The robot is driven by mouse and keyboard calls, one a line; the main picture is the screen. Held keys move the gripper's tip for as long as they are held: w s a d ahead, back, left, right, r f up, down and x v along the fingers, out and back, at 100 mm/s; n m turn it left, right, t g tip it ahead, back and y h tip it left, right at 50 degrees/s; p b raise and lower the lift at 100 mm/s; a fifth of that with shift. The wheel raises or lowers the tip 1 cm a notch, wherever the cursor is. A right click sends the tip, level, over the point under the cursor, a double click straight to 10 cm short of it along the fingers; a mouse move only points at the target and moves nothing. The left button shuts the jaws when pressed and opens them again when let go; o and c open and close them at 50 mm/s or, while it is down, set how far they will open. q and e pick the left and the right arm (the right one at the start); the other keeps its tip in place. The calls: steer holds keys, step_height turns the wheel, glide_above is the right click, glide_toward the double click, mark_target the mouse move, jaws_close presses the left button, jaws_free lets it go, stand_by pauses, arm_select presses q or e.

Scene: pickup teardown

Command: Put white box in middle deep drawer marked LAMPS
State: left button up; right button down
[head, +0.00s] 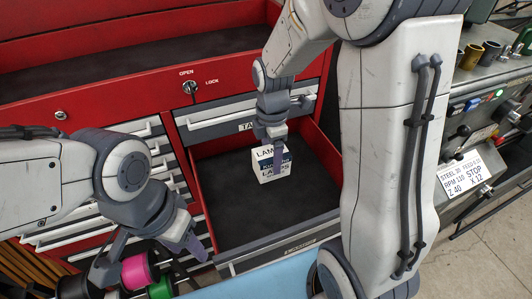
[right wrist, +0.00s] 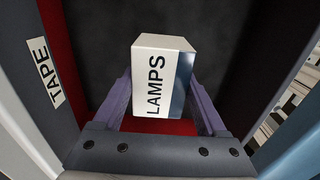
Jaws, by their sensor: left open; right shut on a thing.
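The white box (head: 273,166), printed LAMPS with a dark blue side, is between the fingers of my right gripper (head: 272,142). The right wrist view shows the box (right wrist: 160,80) gripped from both sides, with LAMPS readable. The box is within the outline of the open deep drawer (head: 230,215), over its dark floor. I cannot tell whether it touches the floor. The label on this drawer's front is too small to read. My left gripper (head: 150,258) is open and empty, left of the drawer.
A shut drawer marked TAPE (right wrist: 47,75) is above the open one. Narrow drawers (head: 85,210) are at left in the red cabinet (head: 130,60). Pink (head: 137,271) and green spools sit below my left gripper. A grey machine with controls (head: 490,130) stands at right.

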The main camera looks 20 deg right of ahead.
mark_target(270, 168)
steer(key=shift+w+a+f, duration=0.1)
steer(key=shift+w+f, duration=0.05)
steer(key=shift+w, duration=0.1)
step_height(270, 168, down, 4)
steer(key=shift+r+p, duration=0.1)
steer(key=shift+p, duration=0.55)
steer(key=shift+f, duration=0.2)
steer(key=shift+f+b, duration=0.45)
steer(key=shift+f, duration=0.1)
